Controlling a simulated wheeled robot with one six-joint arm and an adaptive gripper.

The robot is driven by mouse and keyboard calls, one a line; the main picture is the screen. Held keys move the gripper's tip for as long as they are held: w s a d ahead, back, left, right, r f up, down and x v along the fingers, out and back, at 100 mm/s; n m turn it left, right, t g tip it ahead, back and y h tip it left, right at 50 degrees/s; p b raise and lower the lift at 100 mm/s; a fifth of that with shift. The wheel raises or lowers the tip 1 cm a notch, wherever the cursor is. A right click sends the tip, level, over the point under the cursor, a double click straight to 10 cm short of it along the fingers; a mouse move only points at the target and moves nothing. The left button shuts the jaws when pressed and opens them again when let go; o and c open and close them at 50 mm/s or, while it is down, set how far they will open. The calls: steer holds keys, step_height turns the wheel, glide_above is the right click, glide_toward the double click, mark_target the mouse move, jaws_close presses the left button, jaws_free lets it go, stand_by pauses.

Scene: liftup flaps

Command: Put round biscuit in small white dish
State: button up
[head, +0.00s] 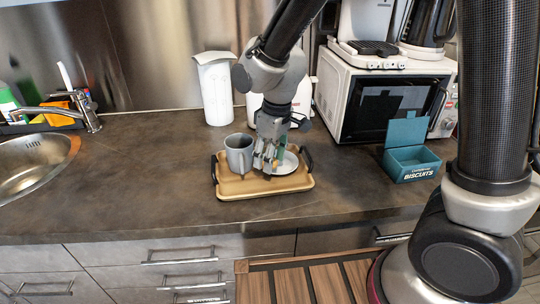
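A small white dish (288,166) lies on a tan tray (237,187) on the counter. My gripper (266,166) points down over the tray, at the left edge of the dish, and partly hides it. I cannot tell whether its fingers are open or shut, or whether they touch the dish. Small orange and green patches show by the fingers; I cannot tell what they are. No round biscuit can be made out. A teal box marked BISCUITS (412,172) stands at the right with its lid raised; its contents are not clear.
A grey mug (238,153) stands on the tray, close left of my gripper. The tray has dark handles. Behind are a white canister (214,90) and a white microwave (375,100). A sink (30,165) is at left. The counter between sink and tray is clear.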

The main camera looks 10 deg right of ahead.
mark_target(275, 162)
steer(key=shift+f, duration=0.55)
steer(key=o, duration=0.7)
steer(key=shift+o, duration=0.2)
steer(key=shift+r, duration=0.1)
step_height(275, 162, up, 13)
steer(key=d, duration=0.1)
steer(key=s+d+r+m+t, duration=0.1)
steer(key=s+d+r+m, duration=0.2)
steer(key=d, duration=0.6)
steer(key=s+d+r+m+t, duration=0.1)
steer(key=s+d+r+m, duration=0.15)
steer(key=d, duration=0.65)
steer(key=s+d+m+t+h, duration=0.1)
steer(key=s+d+m, duration=0.4)
steer(key=s+d, duration=0.5)
steer(key=shift+d+r, duration=0.25)
steer(key=shift+d, duration=0.25)
